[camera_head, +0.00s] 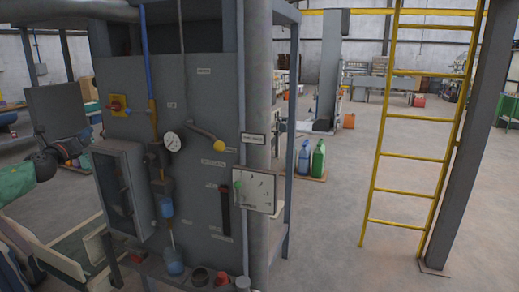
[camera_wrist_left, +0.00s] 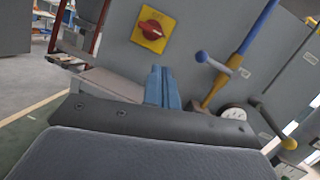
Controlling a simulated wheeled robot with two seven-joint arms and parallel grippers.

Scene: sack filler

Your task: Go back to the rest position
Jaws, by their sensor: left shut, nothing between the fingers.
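My left gripper (camera_head: 80,140) is at the left of the head view, beside the left edge of the grey sack filler panel (camera_head: 205,95). It is small and partly lost against the clutter there. In the left wrist view its blue fingers (camera_wrist_left: 161,88) are together with nothing between them. They stand in front of the panel, below a red rotary switch on a yellow plate (camera_wrist_left: 152,29), and look apart from it. The switch also shows in the head view (camera_head: 117,105). My right gripper is in neither view.
The panel carries a gauge (camera_head: 172,142), a yellow-ended lever (camera_head: 207,138) and a glass-fronted box (camera_head: 122,190). A grey column (camera_head: 259,60) stands at its right. A yellow ladder (camera_head: 415,155) is further right. Green and blue jugs (camera_head: 318,160) stand behind; open floor lies between.

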